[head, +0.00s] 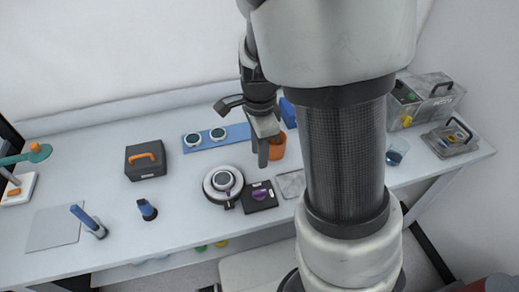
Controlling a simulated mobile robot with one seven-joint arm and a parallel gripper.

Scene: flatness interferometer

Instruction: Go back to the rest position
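My gripper (264,158) hangs over the middle of the bench (110,205), pointing down. It is in front of an orange cup (277,147) and behind the black pad with a purple piece (260,195). From this side the fingers overlap, so the gap between them cannot be made out, and no held thing shows. My arm rises in the right middle of the picture and hides part of the bench.
A round white stage (223,184) stands left of my gripper, with a blue strip bearing two round pieces (205,137) behind. A black case with an orange handle (146,160) is farther left. A clear toolbox (425,100) and glass cup (397,152) are right. The front-left bench has bare patches.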

